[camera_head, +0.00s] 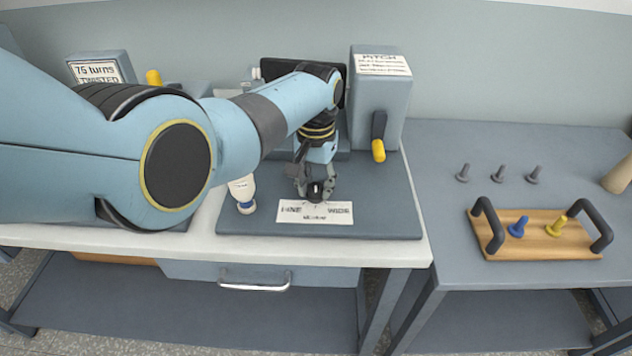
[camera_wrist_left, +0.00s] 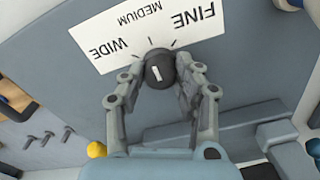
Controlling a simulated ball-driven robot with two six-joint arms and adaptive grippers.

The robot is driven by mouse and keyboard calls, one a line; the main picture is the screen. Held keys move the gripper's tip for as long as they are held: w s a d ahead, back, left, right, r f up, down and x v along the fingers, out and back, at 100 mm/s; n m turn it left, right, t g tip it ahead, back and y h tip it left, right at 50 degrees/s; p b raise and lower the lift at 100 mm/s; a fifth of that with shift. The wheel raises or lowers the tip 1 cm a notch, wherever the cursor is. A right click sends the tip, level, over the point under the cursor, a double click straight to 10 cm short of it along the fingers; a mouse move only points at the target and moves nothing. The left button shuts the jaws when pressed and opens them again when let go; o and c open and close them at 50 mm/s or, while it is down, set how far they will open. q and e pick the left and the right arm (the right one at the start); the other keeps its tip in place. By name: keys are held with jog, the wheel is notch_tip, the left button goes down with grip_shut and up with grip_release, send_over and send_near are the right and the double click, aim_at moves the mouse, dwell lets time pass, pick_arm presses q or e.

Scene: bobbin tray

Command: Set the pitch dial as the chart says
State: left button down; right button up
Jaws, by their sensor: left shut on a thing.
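The pitch dial (camera_head: 315,190) is a small black knob with a white mark, and it also shows in the left wrist view (camera_wrist_left: 158,70). A white label plate (camera_head: 314,212) with FINE, MEDIUM and WIDE lies beside it. The white mark runs roughly toward the MEDIUM side; I cannot tell the exact setting. My left gripper (camera_head: 314,188) points down with its fingers on both sides of the knob, shut on it. The PITCH chart (camera_head: 384,65) is on a blue-grey box; its small lines are unreadable. A sign (camera_head: 97,72) reads "75 turns TWISTED". My right gripper is out of view.
A yellow-ended lever (camera_head: 378,150) hangs on the chart box. On the right table (camera_head: 440,210) are a wooden tray (camera_head: 540,250) with dark handles and several grey pegs (camera_head: 498,174).

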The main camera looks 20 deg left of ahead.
aim_at(316, 186)
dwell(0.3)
pick_arm(q)
jog(key=c, duration=0.9)
grip_release()
jog(key=shift+c, duration=0.2)
notch_tip(316, 186, up, 12)
jog(key=shift+f, duration=0.1)
